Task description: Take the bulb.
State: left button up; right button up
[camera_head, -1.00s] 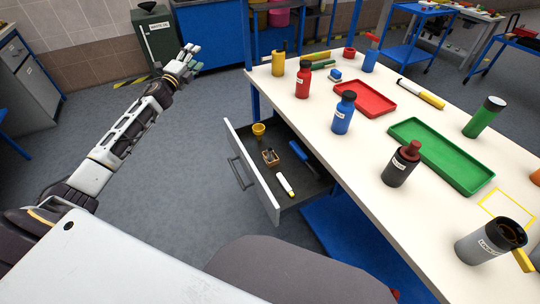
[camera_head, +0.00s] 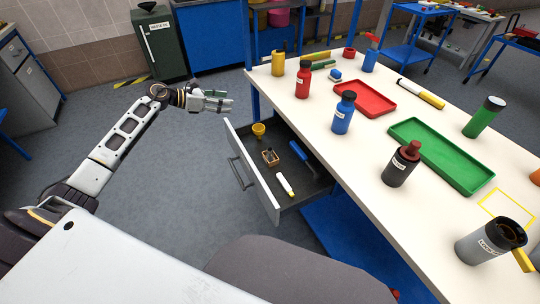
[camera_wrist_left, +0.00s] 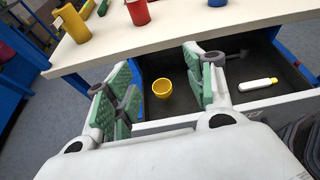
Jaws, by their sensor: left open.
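I cannot make out a bulb for certain in these views. An open drawer (camera_head: 252,178) under the workbench holds a yellow cup (camera_head: 259,130), a small wooden block with a dark piece (camera_head: 270,157), a white tube with a yellow end (camera_head: 286,186) and a blue tool (camera_head: 301,152). My left gripper (camera_head: 226,102) is open and empty, outside the drawer near its far left corner. In the left wrist view, the yellow cup (camera_wrist_left: 162,88) appears between its green-padded fingers (camera_wrist_left: 160,72), apart from them. The right finger hides part of the drawer.
The workbench top (camera_head: 370,160) overhangs the drawer and carries several bottles, a red tray (camera_head: 365,99) and a green tray (camera_head: 442,158). A green cabinet (camera_head: 160,43) stands at the back. The floor left of the drawer is clear.

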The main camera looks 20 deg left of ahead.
pick_arm(q)
jog(key=s+a+f+m+g+y, duration=0.55)
jog(key=s+f+m+g, duration=0.35)
jog(key=s+f, duration=0.35)
jog(key=d+r+m+y, duration=0.1)
jog(key=d+r+m, duration=0.1)
jog(key=d, duration=0.5)
jog(key=d+r+m, duration=0.2)
jog(key=d+m, duration=0.1)
jog(key=d, duration=0.4)
jog(key=d+r+m+g+y, duration=0.1)
jog(key=d+m, duration=0.2)
jog(key=d, duration=0.5)
jog(key=shift+w+r+y, duration=0.35)
jog(key=shift+w+r, duration=0.05)
jog(key=shift+s+d+m+y, duration=0.25)
jog(key=shift+s+d+m, duration=0.1)
jog(key=shift+s+d, duration=0.25)
jog(key=shift+s+d+m+y, duration=0.25)
jog(key=shift+s+d+m, duration=0.1)
jog(key=shift+d, duration=0.3)
